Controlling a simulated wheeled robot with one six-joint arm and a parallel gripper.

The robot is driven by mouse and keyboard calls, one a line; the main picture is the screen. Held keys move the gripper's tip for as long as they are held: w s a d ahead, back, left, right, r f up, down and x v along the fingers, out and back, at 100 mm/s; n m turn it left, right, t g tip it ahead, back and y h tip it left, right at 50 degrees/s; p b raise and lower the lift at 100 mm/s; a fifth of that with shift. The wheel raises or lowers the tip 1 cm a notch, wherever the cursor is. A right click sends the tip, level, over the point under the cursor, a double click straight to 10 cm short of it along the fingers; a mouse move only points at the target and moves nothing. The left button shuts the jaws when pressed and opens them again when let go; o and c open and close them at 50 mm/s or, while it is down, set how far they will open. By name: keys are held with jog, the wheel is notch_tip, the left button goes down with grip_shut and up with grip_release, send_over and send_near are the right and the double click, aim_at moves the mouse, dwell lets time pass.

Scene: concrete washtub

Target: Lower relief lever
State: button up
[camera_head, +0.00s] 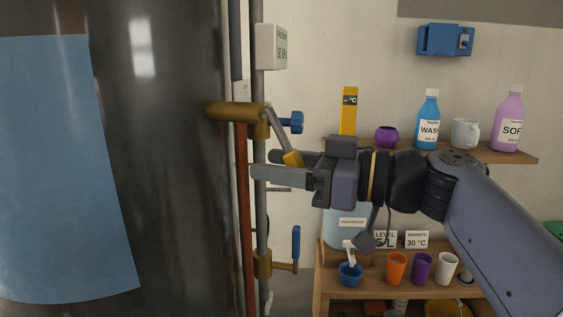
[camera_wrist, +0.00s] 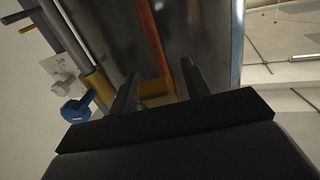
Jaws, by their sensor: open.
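The relief lever appears to be the grey arm with a yellow end (camera_head: 292,159) that slants down from the brass fitting (camera_head: 236,111) on the pipe beside the tank. My gripper (camera_head: 262,164) is open, level with the lever's yellow end, its fingers pointing left toward the pipes. In the head view the yellow end shows just above and behind the fingers. In the wrist view a yellow block (camera_wrist: 156,92) lies between my open gripper (camera_wrist: 158,82) fingers. Contact cannot be told.
A large metal tank (camera_head: 170,180) with a blue panel fills the left. Blue-handled valves (camera_head: 291,122) and (camera_head: 296,243) sit on the pipe above and below. A shelf (camera_head: 500,154) with bottles and a lower shelf (camera_head: 375,293) with cups stand right.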

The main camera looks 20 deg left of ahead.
jog(key=shift+c, duration=0.5)
grip_shut()
